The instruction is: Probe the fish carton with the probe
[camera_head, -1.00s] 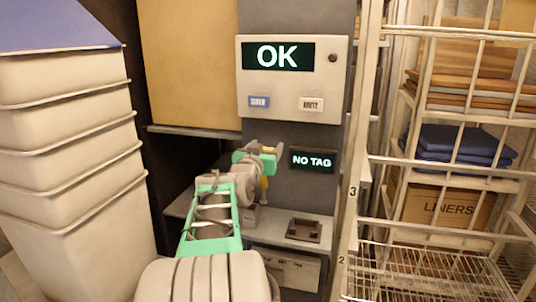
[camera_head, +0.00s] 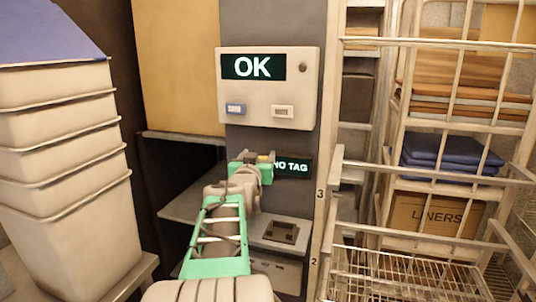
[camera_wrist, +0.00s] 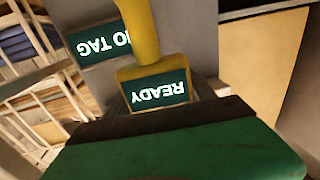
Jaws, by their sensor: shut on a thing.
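My gripper (camera_head: 262,161) is shut on the yellow probe (camera_wrist: 145,42) in front of the dark wall panel. In the wrist view the probe's small screen reads READY, upside down, just beyond the dark edge of my green gripper (camera_wrist: 170,125). In the head view my gripper hides most of the probe. I see no fish carton that I can make out in either view.
A panel box (camera_head: 268,98) shows OK, and a NO TAG display (camera_head: 292,166) sits below it. A shelf (camera_head: 290,222) holds a dark cradle (camera_head: 281,232). Stacked tubs (camera_head: 65,165) stand left. A wire cage trolley (camera_head: 435,180) with a LINERS box (camera_head: 436,215) stands right.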

